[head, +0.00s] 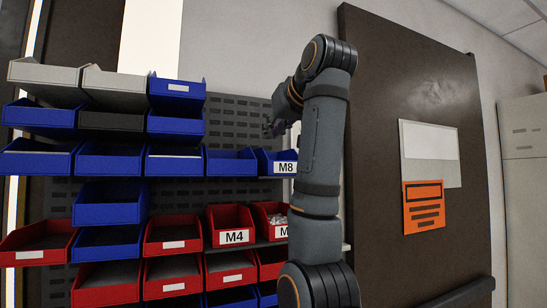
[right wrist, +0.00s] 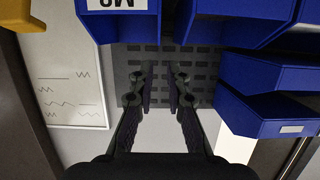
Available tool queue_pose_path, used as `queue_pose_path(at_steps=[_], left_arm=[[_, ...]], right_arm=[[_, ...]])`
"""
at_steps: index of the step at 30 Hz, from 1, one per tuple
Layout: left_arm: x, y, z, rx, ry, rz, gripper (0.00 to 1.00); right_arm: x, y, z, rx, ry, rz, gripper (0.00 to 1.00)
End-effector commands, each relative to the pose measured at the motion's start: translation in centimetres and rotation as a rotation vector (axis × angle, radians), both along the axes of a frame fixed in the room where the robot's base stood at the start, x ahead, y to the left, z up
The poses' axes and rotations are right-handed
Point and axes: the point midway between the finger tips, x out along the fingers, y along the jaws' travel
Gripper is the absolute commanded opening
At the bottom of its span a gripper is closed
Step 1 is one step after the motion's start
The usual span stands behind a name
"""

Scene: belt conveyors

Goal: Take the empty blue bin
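Several blue bins hang on a rack in the head view. One blue bin (head: 278,163) at the right end of its row carries an M8 label; an unlabelled blue bin (head: 232,162) is beside it on the left. I cannot clearly see into either one. My right gripper (head: 270,129) is just above the M8 bin. In the right wrist view its two fingers (right wrist: 161,88) are apart with nothing between them, pointing at the perforated panel. The M8 bin (right wrist: 118,24) shows upside down at the top, apart from the fingers. My left gripper is not in view.
Red bins (head: 231,224), one labelled M4, sit lower on the rack. Grey bins (head: 113,84) are at the top left. The perforated back panel (head: 235,120) is bare above the M8 row. A dark door-like panel (head: 420,90) with an orange sign stands to the right.

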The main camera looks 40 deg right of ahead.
Motion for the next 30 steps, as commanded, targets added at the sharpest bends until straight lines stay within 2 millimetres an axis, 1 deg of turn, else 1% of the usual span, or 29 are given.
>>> queue_pose_path(at_steps=[1, 2, 4, 5, 8, 9, 11, 12, 13, 15, 16, 18, 22, 24, 26, 30], left_arm=[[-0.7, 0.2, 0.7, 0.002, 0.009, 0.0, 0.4], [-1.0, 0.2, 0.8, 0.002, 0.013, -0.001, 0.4], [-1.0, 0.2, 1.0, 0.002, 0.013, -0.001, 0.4], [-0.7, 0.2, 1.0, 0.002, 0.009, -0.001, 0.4], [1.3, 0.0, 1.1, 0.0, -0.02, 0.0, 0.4], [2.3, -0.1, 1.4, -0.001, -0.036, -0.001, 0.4], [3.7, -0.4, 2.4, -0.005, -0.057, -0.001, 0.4], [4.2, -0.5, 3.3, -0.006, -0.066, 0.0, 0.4], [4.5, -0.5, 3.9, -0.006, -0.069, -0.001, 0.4], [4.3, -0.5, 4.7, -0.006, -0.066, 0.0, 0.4], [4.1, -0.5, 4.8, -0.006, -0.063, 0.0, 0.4], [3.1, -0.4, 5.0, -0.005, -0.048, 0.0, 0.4], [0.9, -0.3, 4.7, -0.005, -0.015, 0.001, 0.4], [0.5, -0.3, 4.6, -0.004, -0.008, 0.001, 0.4], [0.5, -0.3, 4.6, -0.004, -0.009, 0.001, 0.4], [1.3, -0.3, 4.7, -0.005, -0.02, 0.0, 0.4]], right_arm=[[0.9, -0.3, 0.0, 0.0, 0.007, -0.001, 0.15], [1.3, -0.4, -0.2, 0.0, 0.007, -0.001, 0.15], [1.9, -0.5, -0.5, 0.0, 0.005, 0.0, 0.15], [2.1, -0.5, -0.6, 0.0, 0.005, 0.0, 0.15], [2.2, -0.5, -0.7, 0.0, 0.003, 0.0, 0.15], [2.4, -0.6, -0.7, 0.0, 0.003, 0.0, 0.15], [3.1, -0.7, -0.5, 0.0, 0.005, -0.001, 0.15], [3.8, -0.9, -0.6, 0.0, 0.006, -0.001, 0.15], [4.3, -1.0, -0.6, 0.0, 0.007, -0.001, 0.15], [5.5, -1.3, -1.0, 0.0, 0.007, -0.002, 0.15], [5.9, -1.4, -1.3, 0.0, 0.006, -0.001, 0.15], [6.7, -1.5, -1.7, 0.0, 0.006, 0.0, 0.15], [7.1, -1.6, -2.0, 0.0, 0.002, 0.0, 0.15], [7.1, -1.6, -2.1, 0.001, 0.002, 0.001, 0.15], [7.1, -1.6, -2.1, 0.001, 0.002, 0.001, 0.15], [7.1, -1.6, -2.1, 0.001, 0.002, 0.001, 0.0]])
